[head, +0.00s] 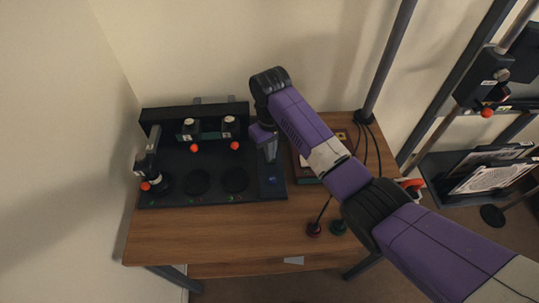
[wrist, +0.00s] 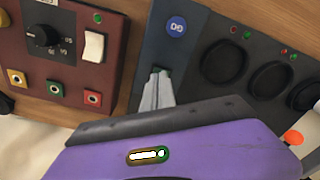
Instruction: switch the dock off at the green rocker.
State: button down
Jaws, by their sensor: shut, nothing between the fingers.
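The dock (head: 158,199) is a dark slab with round wells at the left of the wooden desk. In the wrist view its blue-grey end strip (wrist: 152,45) carries a round blue button (wrist: 176,27). A sliver of green (wrist: 167,70) shows at my fingertips, seemingly the green rocker, mostly hidden by the fingers; its position cannot be read. My gripper (wrist: 157,74) is shut and empty, its grey fingers over that strip at the rocker. In the head view my gripper (head: 271,158) reaches down over the dock's right end. I cannot tell whether it touches the rocker.
A maroon box (wrist: 72,45) with a black knob, a white rocker (wrist: 95,46) and coloured sockets stands close beside the dock. Black cylinders with orange-red knobs (head: 235,145) stand on the dock. The desk's front left (head: 190,230) is clear. A post (head: 385,65) rises behind the desk.

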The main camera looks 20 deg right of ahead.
notch_tip(320, 180, up, 7)
jog(key=p, duration=0.6)
jog(key=shift+p, duration=0.3)
jog(key=shift+f, duration=0.1)
